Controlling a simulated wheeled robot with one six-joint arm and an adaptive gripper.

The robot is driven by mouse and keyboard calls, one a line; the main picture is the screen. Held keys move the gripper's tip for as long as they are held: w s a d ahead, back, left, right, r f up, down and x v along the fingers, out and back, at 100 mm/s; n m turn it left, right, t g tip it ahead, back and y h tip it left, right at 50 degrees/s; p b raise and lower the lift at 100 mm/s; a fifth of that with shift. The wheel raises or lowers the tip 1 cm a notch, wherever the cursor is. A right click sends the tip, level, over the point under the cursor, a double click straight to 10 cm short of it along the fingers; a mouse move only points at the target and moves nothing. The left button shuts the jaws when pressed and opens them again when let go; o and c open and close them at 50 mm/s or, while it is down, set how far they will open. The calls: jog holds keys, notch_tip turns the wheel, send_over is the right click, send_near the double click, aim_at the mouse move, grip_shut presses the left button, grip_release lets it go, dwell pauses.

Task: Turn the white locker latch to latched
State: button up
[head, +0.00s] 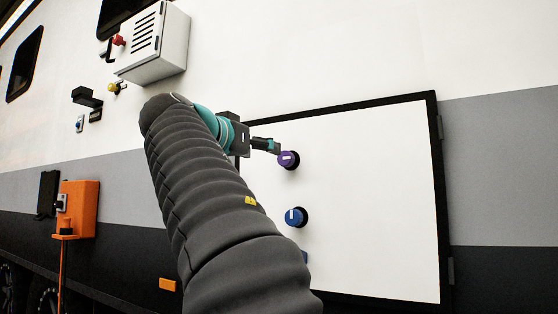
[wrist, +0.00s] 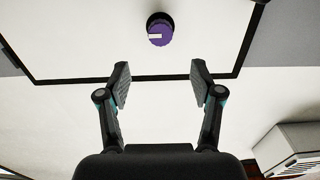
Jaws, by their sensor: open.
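A white locker door (head: 375,215) with a black frame is set in the caravan's side. It carries a round purple knob (head: 288,160) with a pale mark, and a blue knob (head: 296,216) with a pale mark below it. I cannot tell from the frames which of these is the latch. My gripper (head: 275,146) is beside the purple knob. In the wrist view my gripper (wrist: 160,68) is open and empty, and the purple knob (wrist: 160,32) lies beyond the fingertips, centred between them. Its pale mark looks roughly horizontal there. My arm hides the door's left part.
A white slatted box (head: 155,45) with a red knob (head: 119,40) is at upper left; it also shows in the wrist view (wrist: 292,148). A yellow knob (head: 113,88) is below it. An orange box (head: 78,208) is at lower left. The wall right of the door is clear.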

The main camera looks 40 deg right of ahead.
aim_at(284, 158)
jog(key=p+x, duration=0.2)
jog(key=x, duration=1)
jog(key=c, duration=1.2)
